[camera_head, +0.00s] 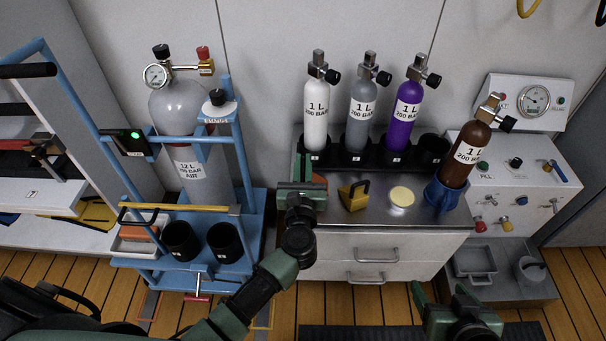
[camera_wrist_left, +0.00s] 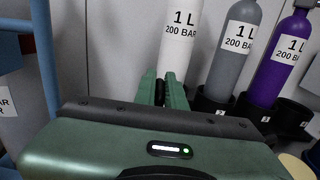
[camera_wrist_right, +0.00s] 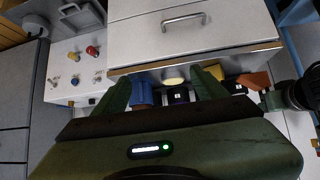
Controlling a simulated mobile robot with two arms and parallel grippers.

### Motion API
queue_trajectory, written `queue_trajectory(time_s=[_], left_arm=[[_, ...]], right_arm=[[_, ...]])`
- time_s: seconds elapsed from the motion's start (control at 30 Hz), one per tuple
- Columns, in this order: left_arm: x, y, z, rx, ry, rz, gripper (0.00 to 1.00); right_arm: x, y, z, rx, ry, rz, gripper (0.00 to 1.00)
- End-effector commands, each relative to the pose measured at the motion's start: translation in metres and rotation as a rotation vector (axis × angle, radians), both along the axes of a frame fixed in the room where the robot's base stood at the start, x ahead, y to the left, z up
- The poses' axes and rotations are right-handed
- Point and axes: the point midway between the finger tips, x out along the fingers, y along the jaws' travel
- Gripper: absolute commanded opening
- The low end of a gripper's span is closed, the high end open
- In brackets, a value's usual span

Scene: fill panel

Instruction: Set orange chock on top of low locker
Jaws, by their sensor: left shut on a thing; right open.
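The low locker (camera_head: 345,245) has a steel top and white drawers, and also shows in the right wrist view (camera_wrist_right: 200,40). An orange chock (camera_head: 319,178) is at the left end of its top, mostly hidden by my left gripper (camera_head: 303,180); it also shows in the right wrist view (camera_wrist_right: 257,79). My left gripper is shut on it. I cannot tell whether the chock touches the top. In the left wrist view the fingers (camera_wrist_left: 164,90) point toward the white cylinder and the chock is hidden. My right gripper (camera_head: 440,290) is open and empty in front of the locker.
A yellow chock-like piece (camera_head: 353,196), a pale yellow disc (camera_head: 402,196) and a blue holder (camera_head: 441,193) with a brown cylinder (camera_head: 470,150) stand on the locker. White, grey and purple cylinders (camera_head: 404,115) stand behind in black cups. A blue cart (camera_head: 255,215) stands left.

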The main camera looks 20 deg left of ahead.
Motion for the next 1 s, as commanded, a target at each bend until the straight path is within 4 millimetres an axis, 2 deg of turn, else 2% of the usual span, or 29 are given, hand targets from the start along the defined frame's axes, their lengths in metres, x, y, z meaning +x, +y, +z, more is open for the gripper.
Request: queue_trajectory(time_s=[0.2,0.43,1.0], left_arm=[[0.001,0.0,-0.021,0.002,-0.001,-0.001,0.0],[0.0,0.0,-0.035,0.002,-0.003,0.0,0.0],[0.0,0.0,-0.038,0.001,-0.003,0.0,0.0]], right_arm=[[0.032,0.013,0.03,0.05,-0.215,0.016,0.72],[0.051,0.023,0.063,0.092,-0.396,0.028,0.72],[0.055,0.025,0.074,0.105,-0.451,0.03,0.72]])
